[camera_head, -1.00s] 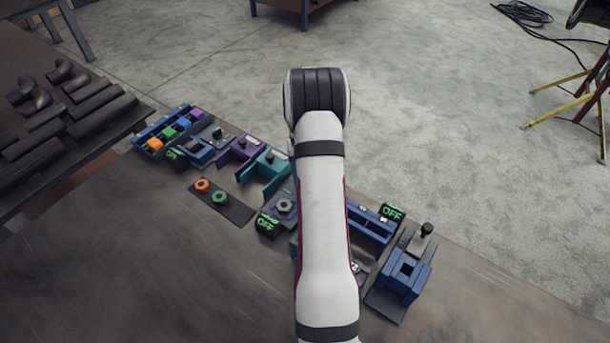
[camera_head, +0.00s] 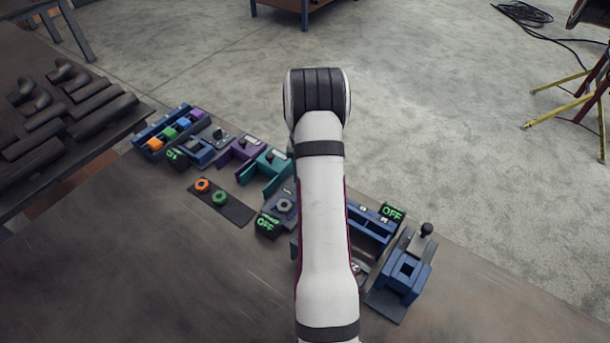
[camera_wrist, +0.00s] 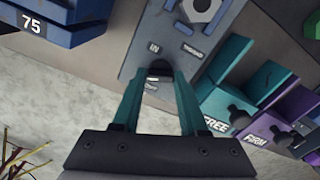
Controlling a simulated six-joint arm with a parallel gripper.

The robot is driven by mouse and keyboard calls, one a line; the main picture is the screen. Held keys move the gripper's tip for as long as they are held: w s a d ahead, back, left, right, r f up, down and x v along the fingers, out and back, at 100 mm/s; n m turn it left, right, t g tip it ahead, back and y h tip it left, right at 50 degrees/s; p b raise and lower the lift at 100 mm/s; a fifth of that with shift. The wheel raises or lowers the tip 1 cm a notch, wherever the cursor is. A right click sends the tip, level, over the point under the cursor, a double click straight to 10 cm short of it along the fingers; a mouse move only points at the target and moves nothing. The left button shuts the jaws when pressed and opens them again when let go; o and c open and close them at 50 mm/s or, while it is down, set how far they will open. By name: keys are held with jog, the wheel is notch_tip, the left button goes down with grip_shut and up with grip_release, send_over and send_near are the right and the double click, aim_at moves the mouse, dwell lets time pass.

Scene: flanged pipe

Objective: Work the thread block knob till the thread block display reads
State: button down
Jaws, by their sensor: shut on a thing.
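The thread block shows in the wrist view as a grey plate (camera_wrist: 143,60) with a hex nut shape (camera_wrist: 203,8) at its top and small labels, one reading IN. My gripper (camera_wrist: 158,76) has its two teal fingers shut on a small dark knob (camera_wrist: 159,69) at the plate's near end. In the head view, the grey thread block (camera_head: 284,204) sits just left of my arm, which hides my gripper and the knob. The display (camera_head: 265,224) beside the block reads OFF in green.
Teal (camera_wrist: 229,72) and purple (camera_wrist: 290,105) fixtures with dark knobs stand close on the right in the wrist view. A blue block (camera_wrist: 72,25) marked 75 is at upper left. A plate with orange and green nuts (camera_head: 233,211) lies on the bench.

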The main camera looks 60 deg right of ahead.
jog(key=shift+r, duration=0.1)
jog(key=shift+c, duration=2.2)
grip_release()
notch_tip(320, 180, up, 16)
